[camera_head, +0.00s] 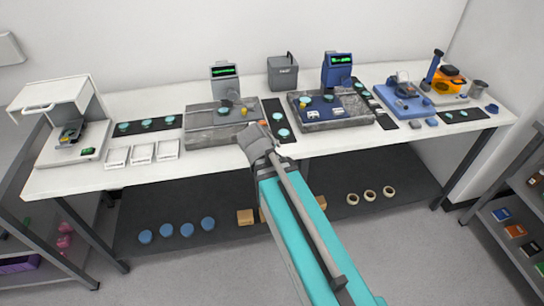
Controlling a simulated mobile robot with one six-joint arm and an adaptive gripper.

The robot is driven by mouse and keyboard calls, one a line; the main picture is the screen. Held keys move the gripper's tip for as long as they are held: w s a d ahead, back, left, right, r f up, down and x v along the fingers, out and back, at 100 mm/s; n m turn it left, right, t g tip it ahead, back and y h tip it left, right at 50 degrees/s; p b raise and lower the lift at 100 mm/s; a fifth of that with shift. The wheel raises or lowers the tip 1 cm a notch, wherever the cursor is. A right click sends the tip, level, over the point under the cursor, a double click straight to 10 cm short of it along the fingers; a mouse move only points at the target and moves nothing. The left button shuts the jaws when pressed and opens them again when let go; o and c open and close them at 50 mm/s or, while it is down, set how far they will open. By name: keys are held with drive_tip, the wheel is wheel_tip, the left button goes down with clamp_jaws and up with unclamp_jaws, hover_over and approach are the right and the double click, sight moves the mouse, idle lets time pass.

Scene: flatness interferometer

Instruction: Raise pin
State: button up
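My arm reaches up from the lower right to the bench. My gripper (256,132) is at its end, by the front right corner of the left grey granite block (208,139). The fingers are small and mostly hidden behind the wrist, so their opening cannot be seen. The left block carries a grey display unit (225,82) with green digits, a teal disc and a small yellow part (244,111). The right granite block (350,121) carries a blue display unit (337,70), a blue plate and a yellow part. I cannot make out which part is the pin.
A white open-fronted machine (58,101) stands at the left, with several white trays (142,153) beside it. Black mats with teal discs lie between the stations. A blue and orange device (443,82) stands at the right. The bench's front strip is mostly clear.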

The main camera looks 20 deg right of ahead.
drive_tip(key=shift+s+a+f+m+g+y, duration=0.1)
drive_tip(key=shift+s+a+m+g+y, duration=0.05)
drive_tip(key=shift+s+m+g+y, duration=0.15)
drive_tip(key=shift+s+a+f+m+g+y, duration=0.1)
drive_tip(key=shift+s+a+m+g, duration=0.1)
drive_tip(key=shift+s+m, duration=0.2)
drive_tip(key=s+a+f+m+g+y, duration=0.2)
drive_tip(key=s+a+m+g+y, duration=0.1)
drive_tip(key=s+m, duration=0.3)
drive_tip(key=shift+s+a+g+y, duration=0.3)
drive_tip(key=shift+s+a+y, duration=0.15)
drive_tip(key=shift+a+y, duration=0.25)
drive_tip(key=shift+f, duration=0.1)
idle(0.8)
